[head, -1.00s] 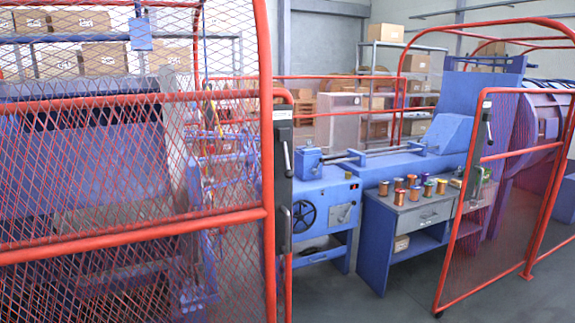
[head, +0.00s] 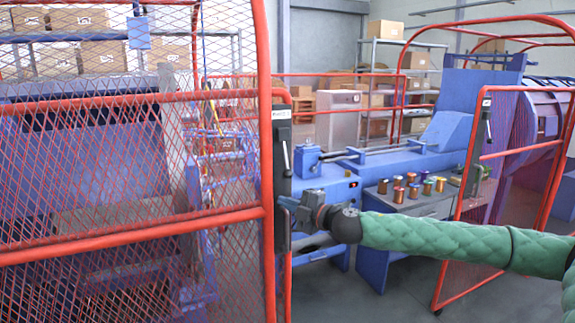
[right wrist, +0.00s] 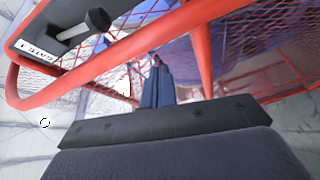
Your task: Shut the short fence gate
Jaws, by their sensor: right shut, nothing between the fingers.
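A red-framed mesh gate (head: 281,95) stands left of centre, mostly behind a taller mesh panel. Its edge carries a dark latch plate (head: 282,150) with a lever handle. In the right wrist view the plate (right wrist: 45,40) bears a white "GATE" label and a black-knobbed handle (right wrist: 97,20). A second red mesh gate (head: 513,153) with a handle stands angled at the right; I cannot tell which gate is the short one. My right gripper (head: 287,204) is shut and empty by the first gate's lower plate, contact unclear. Its fingers show in the right wrist view (right wrist: 157,84). My left gripper is not visible.
The tall red mesh panel (head: 130,238) fills the left. A blue machine (head: 325,185) and a bench (head: 408,204) with several coloured spools stand behind my right arm. Grey floor is clear at the lower middle. Shelves with boxes (head: 385,90) stand behind.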

